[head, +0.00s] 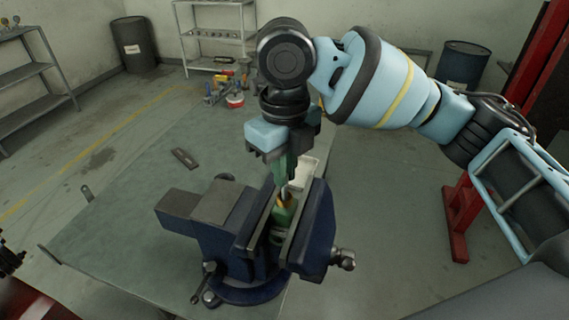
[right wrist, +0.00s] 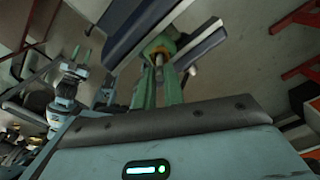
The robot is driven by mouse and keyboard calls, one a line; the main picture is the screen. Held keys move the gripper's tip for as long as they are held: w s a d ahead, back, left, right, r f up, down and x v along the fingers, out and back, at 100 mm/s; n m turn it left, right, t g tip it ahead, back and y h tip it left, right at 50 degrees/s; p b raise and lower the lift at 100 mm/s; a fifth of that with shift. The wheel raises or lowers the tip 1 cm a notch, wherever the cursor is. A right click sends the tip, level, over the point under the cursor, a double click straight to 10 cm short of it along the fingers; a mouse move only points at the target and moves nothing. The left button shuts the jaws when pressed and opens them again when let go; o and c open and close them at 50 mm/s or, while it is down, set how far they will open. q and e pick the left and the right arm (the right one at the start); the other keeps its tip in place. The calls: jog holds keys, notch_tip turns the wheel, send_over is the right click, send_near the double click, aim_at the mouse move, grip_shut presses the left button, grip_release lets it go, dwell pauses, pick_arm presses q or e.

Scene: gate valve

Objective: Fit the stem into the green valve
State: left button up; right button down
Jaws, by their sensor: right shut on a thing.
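The green valve (head: 284,213) is clamped between the jaws of a blue bench vise (head: 313,228), with a yellow-orange part at its top. My right gripper (head: 285,180) points down over it, its green fingers shut on the stem (head: 284,191), a thin pale rod. The stem's lower end is at the valve's top; I cannot tell how deep it sits. In the right wrist view the stem (right wrist: 159,64) runs between the fingers (right wrist: 158,88) towards the valve (right wrist: 160,42). What seems to be my left gripper (right wrist: 85,42) is small and blurred there, away from the valve.
The vise stands on a green-grey table (head: 120,235). A small dark flat piece (head: 184,158) lies on it, left of the vise. A pale tray (head: 306,170) is partly hidden behind the gripper and vise. The table's left part is mostly clear.

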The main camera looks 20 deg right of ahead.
jog(key=shift+f, duration=0.9)
jog(key=c, duration=1.4)
grip_release()
notch_tip(320, 180, up, 8)
jog(key=shift+f, duration=0.1)
